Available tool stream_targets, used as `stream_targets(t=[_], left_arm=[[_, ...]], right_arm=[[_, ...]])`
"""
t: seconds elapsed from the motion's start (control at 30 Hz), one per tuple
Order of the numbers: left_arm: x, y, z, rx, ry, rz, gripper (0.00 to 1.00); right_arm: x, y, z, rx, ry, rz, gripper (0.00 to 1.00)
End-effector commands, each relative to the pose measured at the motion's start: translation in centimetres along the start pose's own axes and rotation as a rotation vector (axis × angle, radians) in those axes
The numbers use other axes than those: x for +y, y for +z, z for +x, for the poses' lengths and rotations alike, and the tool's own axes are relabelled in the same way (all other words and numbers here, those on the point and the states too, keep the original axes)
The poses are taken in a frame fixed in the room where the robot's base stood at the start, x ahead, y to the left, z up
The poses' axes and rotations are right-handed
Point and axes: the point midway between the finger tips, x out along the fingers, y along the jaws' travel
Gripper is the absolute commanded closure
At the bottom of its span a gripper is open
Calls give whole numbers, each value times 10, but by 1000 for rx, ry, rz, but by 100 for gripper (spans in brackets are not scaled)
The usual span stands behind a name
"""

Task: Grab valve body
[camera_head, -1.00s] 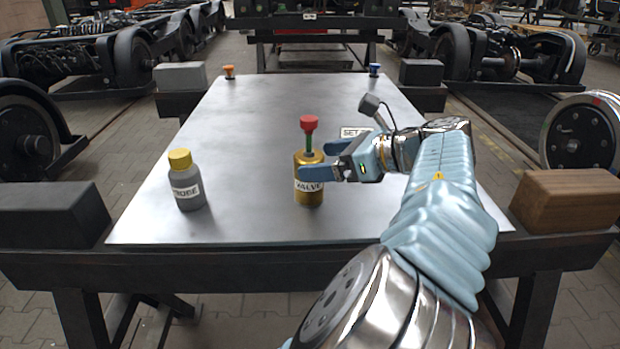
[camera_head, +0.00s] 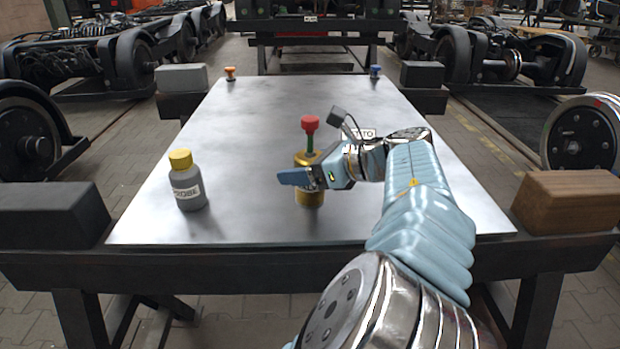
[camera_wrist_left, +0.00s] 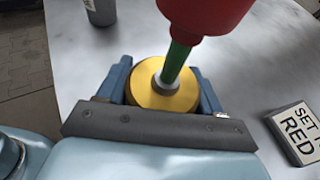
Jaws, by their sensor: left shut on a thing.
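The valve body (camera_head: 309,199) is a gold cylinder standing upright on the metal table, with a green stem (camera_head: 310,144) and a red knob (camera_head: 310,123) on top. My left gripper (camera_head: 300,176) is shut on the valve body, around its middle, and hides much of it and its label in the head view. In the left wrist view the gold top (camera_wrist_left: 150,97) sits between the two blue fingers (camera_wrist_left: 163,86), with the green stem and red knob rising toward the camera. My right gripper is not in view.
A grey bottle with a yellow cap, labelled PROBE (camera_head: 188,188), stands at the table's left. A "SET TO RED" sign (camera_wrist_left: 299,136) lies right of the valve. An orange knob (camera_head: 230,73) and a blue knob (camera_head: 375,71) sit at the far corners. The table's (camera_head: 270,105) far half is mostly clear.

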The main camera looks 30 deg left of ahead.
Motion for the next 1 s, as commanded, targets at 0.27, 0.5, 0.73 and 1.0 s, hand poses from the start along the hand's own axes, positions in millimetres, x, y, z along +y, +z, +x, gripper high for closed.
stream_targets(t=[0.27,0.5,0.73,1.0], left_arm=[[0,0,0,0,0,0,69],[0,13,-5,0,-2,0,69],[-10,47,-39,0,-4,-4,69],[-40,69,-116,-2,-2,-3,69]], right_arm=[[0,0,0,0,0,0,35],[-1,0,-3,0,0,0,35],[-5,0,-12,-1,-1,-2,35],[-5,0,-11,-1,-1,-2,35]])
